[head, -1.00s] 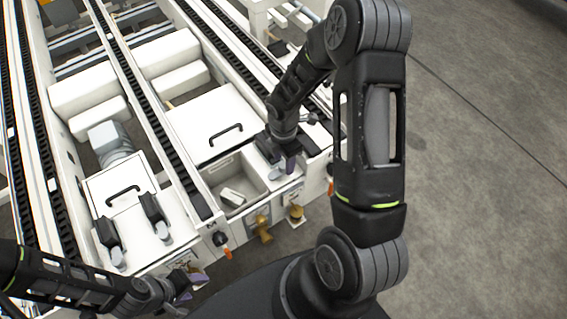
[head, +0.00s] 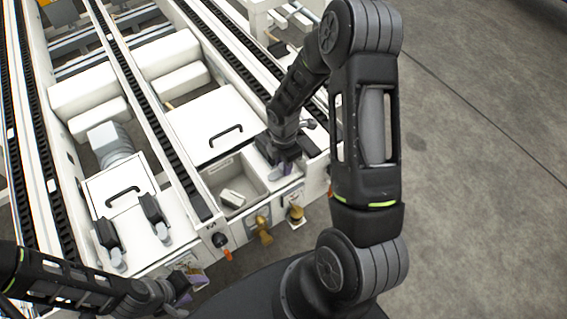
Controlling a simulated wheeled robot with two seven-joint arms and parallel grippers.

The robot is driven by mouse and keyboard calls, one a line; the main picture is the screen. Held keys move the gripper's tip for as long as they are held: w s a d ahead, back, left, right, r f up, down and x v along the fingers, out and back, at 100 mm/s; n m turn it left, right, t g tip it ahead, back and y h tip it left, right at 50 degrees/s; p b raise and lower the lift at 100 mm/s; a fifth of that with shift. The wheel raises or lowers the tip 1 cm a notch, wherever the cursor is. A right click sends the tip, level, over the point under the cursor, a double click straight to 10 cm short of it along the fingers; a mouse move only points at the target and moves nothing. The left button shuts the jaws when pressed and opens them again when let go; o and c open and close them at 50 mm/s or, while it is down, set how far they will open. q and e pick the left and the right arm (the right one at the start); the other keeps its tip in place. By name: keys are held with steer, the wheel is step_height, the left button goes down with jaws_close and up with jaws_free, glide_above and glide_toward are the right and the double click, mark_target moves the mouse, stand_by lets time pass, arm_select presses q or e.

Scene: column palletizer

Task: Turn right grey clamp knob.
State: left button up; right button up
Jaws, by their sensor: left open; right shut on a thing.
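My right gripper (head: 284,167) reaches down at the right end of the white machine, beside the sink-like recess. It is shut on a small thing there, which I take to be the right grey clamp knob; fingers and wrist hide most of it. Two black clamps with grey knobs stand on the left white panel: the left one's knob (head: 118,261) and the right one's knob (head: 164,233) are both free of my grippers. My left gripper (head: 185,287) is open, low in front of the machine's front edge.
A white lid with a black handle (head: 226,136) lies behind the recess (head: 222,176). Orange-tipped black knobs (head: 220,242) and brass-coloured fittings (head: 263,229) stick out from the front. Grey floor (head: 480,200) on the right is clear.

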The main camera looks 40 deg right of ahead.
steer(key=shift+m, duration=0.4)
jaws_close()
steer(key=m+b, duration=0.1)
steer(key=m, duration=0.3)
steer(key=shift+b, duration=0.35)
steer(key=m+b, duration=0.1)
steer(key=m, duration=0.3)
steer(key=shift+m, duration=0.4)
steer(key=m, duration=0.4)
steer(key=shift+m, duration=2.2)
steer(key=o, duration=1)
jaws_free()
